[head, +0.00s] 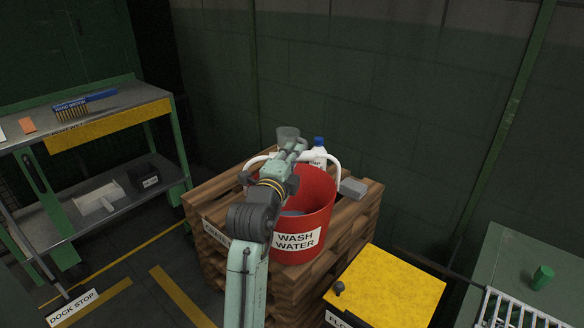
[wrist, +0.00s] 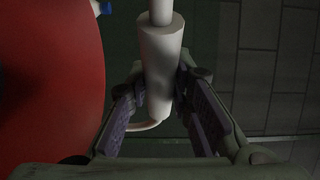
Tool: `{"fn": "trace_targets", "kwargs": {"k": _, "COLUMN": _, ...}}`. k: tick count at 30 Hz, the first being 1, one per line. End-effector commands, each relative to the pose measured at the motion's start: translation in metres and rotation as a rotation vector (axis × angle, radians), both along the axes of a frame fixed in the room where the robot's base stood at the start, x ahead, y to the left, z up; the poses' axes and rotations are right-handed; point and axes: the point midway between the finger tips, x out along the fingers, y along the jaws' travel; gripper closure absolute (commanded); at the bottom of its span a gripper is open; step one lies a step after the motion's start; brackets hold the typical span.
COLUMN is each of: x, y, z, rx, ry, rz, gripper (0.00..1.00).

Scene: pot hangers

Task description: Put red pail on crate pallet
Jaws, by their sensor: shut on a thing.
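The red pail (head: 318,205), labelled "WASH WATER", is upright at the crate pallet (head: 212,255), a stack of brown wooden slats. The pail overlaps the pallet's front part in the head view; whether its base touches the top is hidden. Its white handle (head: 334,162) stands up in an arch. My gripper (wrist: 160,95) is shut on the handle's thick white grip (wrist: 160,50) in the wrist view. The pail's red side (wrist: 50,80) fills the left of that view. In the head view my arm covers the grip and part of the pail.
A white bottle with a blue cap (head: 319,153), a grey block (head: 354,187) and a greyish cup (head: 288,133) show around the pail. A yellow-topped box (head: 388,285) stands close at front right. A green table (head: 520,255) is at right, a shelf cart (head: 95,120) at left.

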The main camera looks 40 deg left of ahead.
Motion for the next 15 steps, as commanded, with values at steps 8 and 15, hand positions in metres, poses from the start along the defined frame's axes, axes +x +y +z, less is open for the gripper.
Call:
{"fn": "trace_targets", "kwargs": {"k": 8, "x": 0.041, "y": 0.046, "z": 0.003, "rx": 0.005, "ry": -0.005, "rz": 0.001, "gripper": 1.0}}
{"fn": "trace_targets", "kwargs": {"k": 15, "x": 0.072, "y": 0.08, "z": -0.003, "rx": 0.006, "ry": -0.005, "rz": 0.001, "gripper": 1.0}}
